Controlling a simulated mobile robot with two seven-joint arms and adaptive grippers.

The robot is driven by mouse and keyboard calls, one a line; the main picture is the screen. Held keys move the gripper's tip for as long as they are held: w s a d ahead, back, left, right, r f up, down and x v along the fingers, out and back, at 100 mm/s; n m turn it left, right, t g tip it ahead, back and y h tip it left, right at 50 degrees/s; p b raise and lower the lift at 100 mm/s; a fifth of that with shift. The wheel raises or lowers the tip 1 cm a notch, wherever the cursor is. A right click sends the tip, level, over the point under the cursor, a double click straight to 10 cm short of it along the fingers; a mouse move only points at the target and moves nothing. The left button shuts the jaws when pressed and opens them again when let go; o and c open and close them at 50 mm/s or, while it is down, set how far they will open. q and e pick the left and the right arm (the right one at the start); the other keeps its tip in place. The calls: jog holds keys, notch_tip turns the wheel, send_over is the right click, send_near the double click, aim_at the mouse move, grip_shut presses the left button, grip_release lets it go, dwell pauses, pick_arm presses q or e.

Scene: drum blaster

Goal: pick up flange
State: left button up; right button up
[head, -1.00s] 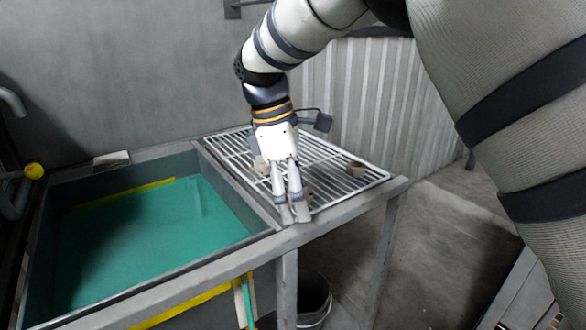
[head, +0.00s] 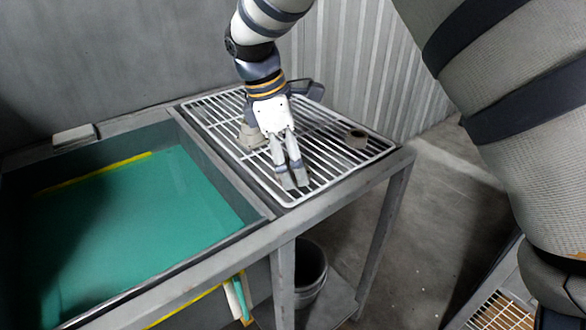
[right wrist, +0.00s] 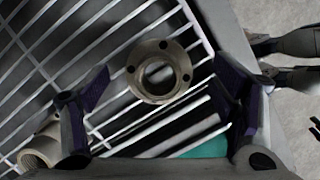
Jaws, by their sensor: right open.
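The flange is a tan-grey ring with a central hole and several bolt holes. In the right wrist view the flange (right wrist: 135,79) lies on the white wire rack (right wrist: 72,47), ahead of and between my spread fingers. My right gripper (head: 292,185) points down over the rack near its front edge; in the right wrist view the gripper (right wrist: 160,105) is open and empty, not touching the flange. In the head view I cannot make out the flange clearly near the fingers.
A threaded fitting (right wrist: 38,150) lies beside one finger; a fitting (head: 250,136) shows behind the gripper. Another small brown part (head: 357,138) sits on the rack's right side. A teal-bottomed basin (head: 130,225) is at left, and a bucket (head: 309,272) stands below.

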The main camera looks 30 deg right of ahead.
jog(key=shift+d+f, duration=0.15)
jog(key=shift+f, duration=0.2)
jog(key=c, duration=1.6)
jog(key=shift+o, duration=0.2)
jog(key=shift+r, duration=0.15)
